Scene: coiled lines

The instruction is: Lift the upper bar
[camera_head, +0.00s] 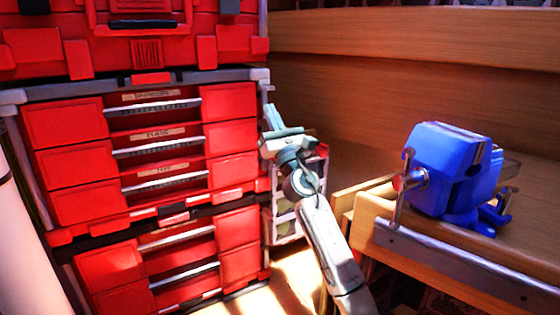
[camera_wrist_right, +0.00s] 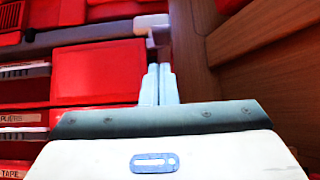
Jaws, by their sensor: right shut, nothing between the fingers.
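The red drawer unit (camera_head: 70,148) stands at the left with several drawers, each with a thin silver bar across its front. The uppermost silver bar (camera_head: 155,107) lies under a paper label. A grey frame bar (camera_head: 50,92) runs along the unit's top edge; its right end shows in the right wrist view (camera_wrist_right: 95,32). I cannot tell which of these is the upper bar. My right gripper (camera_head: 269,112) is shut and empty, beside the unit's upper right edge. Its fingers (camera_wrist_right: 158,84) point up towards the grey bar's end; contact is unclear. My left gripper is out of view.
A red toolbox (camera_head: 210,40) sits on top of the unit. A blue vise (camera_head: 455,175) stands on a wooden bench (camera_head: 400,228) at the right. A wooden wall (camera_head: 390,75) closes the back. A grey rack (camera_head: 285,215) stands behind my right arm.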

